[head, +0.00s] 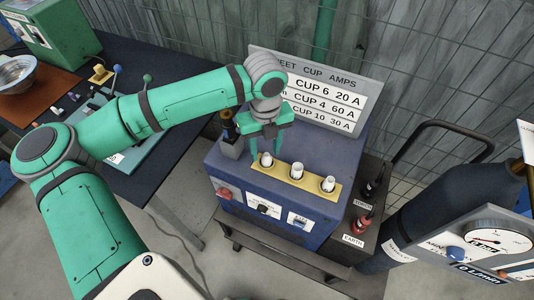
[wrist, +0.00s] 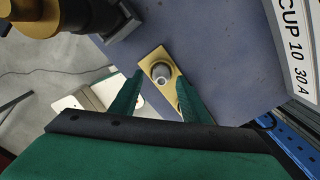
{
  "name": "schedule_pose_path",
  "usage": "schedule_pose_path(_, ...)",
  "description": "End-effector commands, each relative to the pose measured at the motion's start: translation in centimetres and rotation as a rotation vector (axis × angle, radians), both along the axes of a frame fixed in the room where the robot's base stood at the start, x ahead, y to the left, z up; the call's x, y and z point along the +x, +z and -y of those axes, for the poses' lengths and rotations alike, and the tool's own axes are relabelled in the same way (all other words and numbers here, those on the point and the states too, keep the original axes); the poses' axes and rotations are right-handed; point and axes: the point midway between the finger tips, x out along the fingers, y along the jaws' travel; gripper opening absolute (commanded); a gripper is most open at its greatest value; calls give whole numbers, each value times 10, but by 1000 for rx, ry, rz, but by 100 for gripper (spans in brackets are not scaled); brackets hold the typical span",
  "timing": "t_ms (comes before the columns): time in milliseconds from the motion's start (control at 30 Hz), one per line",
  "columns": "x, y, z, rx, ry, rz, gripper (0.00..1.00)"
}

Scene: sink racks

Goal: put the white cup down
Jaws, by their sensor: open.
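Three small white cups stand upright in a row on a yellow strip (head: 312,186) on top of a blue machine (head: 235,175). The left white cup (head: 266,160) is directly by my gripper (head: 264,152); the middle cup (head: 297,171) and right cup (head: 328,184) stand clear of it. In the wrist view my gripper (wrist: 158,88) is open, and the left cup (wrist: 161,73) sits on the strip (wrist: 150,58) just beyond and between the fingertips. I see no clear contact between fingers and cup. My right finger partly hides the strip there.
A sign (head: 322,95) with cup numbers and amps stands behind the machine. A dark post with a brass top (head: 229,126) rises left of the strip. A dark gas cylinder (head: 430,225) and gauge panel (head: 480,250) stand at right; a dark workbench (head: 165,65) at left.

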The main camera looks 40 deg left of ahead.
Motion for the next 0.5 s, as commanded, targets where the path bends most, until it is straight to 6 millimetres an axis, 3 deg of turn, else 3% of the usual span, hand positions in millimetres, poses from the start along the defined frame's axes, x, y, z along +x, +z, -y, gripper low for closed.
schedule_pose_path(200, 1, 49, 1, 3, -3, 4, 42)
schedule_pose_path(500, 1, 87, 1, 1, -3, 4, 42)
